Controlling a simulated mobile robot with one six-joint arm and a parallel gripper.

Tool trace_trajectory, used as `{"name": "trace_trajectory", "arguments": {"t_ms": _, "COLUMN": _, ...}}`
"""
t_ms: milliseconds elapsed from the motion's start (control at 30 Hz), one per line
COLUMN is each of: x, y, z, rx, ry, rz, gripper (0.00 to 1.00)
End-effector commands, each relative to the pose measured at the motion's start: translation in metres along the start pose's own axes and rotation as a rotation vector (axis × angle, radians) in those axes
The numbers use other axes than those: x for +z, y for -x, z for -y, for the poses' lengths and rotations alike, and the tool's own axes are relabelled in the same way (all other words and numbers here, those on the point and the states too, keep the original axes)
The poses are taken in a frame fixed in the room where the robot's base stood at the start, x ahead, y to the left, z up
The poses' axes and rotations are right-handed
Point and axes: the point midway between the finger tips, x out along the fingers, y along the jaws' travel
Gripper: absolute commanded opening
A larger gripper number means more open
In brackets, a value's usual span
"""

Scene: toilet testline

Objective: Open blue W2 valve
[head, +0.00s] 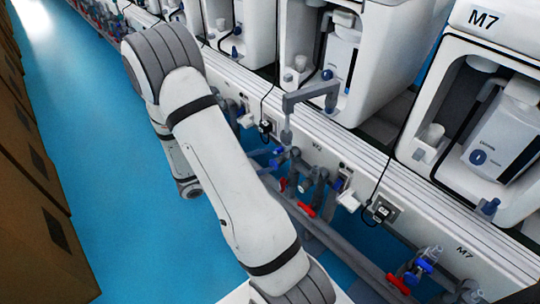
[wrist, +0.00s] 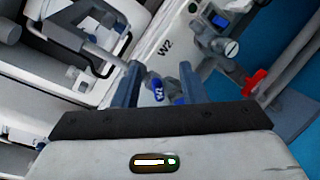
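The blue W2 valve handle (wrist: 155,88), marked W2 in white, shows in the wrist view between the fingers of my gripper (wrist: 160,68). The gripper is open, with one finger on each side of the handle and gaps visible beside it. I cannot tell how deep the handle sits between the fingers. A W2 label (wrist: 165,47) is on the white panel beyond it. Blue valves (head: 278,158) show on the pipes right of my arm, but I cannot tell which is W2.
Red valve handles (head: 306,209) sit low on the grey pipes; one red handle also shows in the wrist view (wrist: 254,82). A grey bent pipe (head: 310,93) stands out from the white bench. The M7 unit (head: 485,20) is at the right. Blue floor (head: 75,130) is open at the left, beside brown boxes (head: 30,185).

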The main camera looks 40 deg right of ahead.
Motion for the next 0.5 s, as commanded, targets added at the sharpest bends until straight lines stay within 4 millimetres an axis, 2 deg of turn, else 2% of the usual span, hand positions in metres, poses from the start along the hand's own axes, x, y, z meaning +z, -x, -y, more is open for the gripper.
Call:
{"name": "trace_trajectory", "arguments": {"t_ms": 33, "x": -0.018, "y": -0.003, "z": 0.007, "rx": 0.063, "ry": 0.024, "rz": -0.01, "gripper": 0.38}}
{"name": "trace_trajectory", "arguments": {"t_ms": 200, "x": -0.056, "y": -0.003, "z": 0.013, "rx": 0.22, "ry": 0.048, "rz": -0.062, "gripper": 0.38}}
{"name": "trace_trajectory", "arguments": {"t_ms": 367, "x": -0.07, "y": -0.005, "z": 0.015, "rx": 0.273, "ry": 0.054, "rz": -0.087, "gripper": 0.38}}
{"name": "trace_trajectory", "arguments": {"t_ms": 500, "x": -0.072, "y": -0.019, "z": 0.012, "rx": 0.275, "ry": 0.052, "rz": -0.087, "gripper": 0.38}}
